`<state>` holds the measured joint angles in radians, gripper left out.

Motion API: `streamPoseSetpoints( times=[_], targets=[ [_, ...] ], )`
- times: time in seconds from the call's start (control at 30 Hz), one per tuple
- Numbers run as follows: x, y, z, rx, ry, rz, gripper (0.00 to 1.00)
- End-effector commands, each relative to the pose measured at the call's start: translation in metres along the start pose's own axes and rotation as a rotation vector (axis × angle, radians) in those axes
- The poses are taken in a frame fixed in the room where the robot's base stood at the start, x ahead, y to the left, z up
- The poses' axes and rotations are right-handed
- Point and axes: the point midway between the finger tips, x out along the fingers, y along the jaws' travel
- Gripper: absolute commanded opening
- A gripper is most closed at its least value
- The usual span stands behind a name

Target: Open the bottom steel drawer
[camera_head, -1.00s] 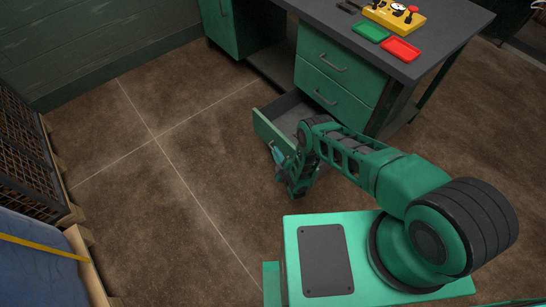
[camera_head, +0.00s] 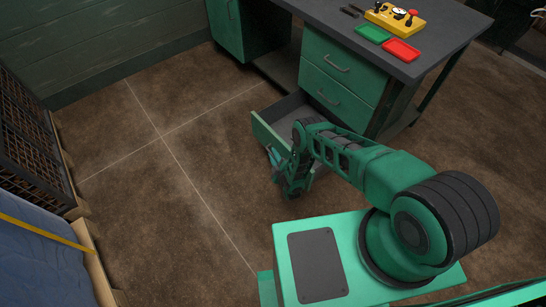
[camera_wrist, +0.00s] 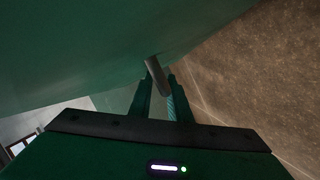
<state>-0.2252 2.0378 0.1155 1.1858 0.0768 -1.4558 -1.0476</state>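The bottom steel drawer (camera_head: 266,134) is green outside and grey inside. It stands well out from the desk's right pedestal, with part of its inside in view. My gripper (camera_head: 275,158) is low at the outer side of the drawer front, partly hidden by my arm. In the wrist view, the grey drawer handle (camera_wrist: 156,74) lies between the two fingertips of my gripper (camera_wrist: 160,92). The fingers are close on both sides of it. The green drawer front (camera_wrist: 80,50) fills the upper left of that view.
Two shut drawers (camera_head: 337,82) are above the open one. The dark desktop (camera_head: 330,25) holds a yellow control box (camera_head: 395,18), a green tray (camera_head: 373,34) and a red tray (camera_head: 402,50). A dark crate (camera_head: 35,140) stands at the left. The floor between is clear.

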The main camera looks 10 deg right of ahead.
Motion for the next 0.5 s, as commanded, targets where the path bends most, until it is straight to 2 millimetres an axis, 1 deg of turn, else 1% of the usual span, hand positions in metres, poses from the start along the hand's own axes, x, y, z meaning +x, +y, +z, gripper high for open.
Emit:
streamPoseSetpoints(
  times=[0.27,0.37,0.5],
  targets=[
    [-0.006,-0.002,0.002,0.0,-0.002,-0.003,0.17],
    [-0.016,-0.002,0.002,0.001,-0.003,-0.004,0.17],
    [-0.04,-0.002,0.002,0.001,-0.003,-0.004,0.17]
  ],
)
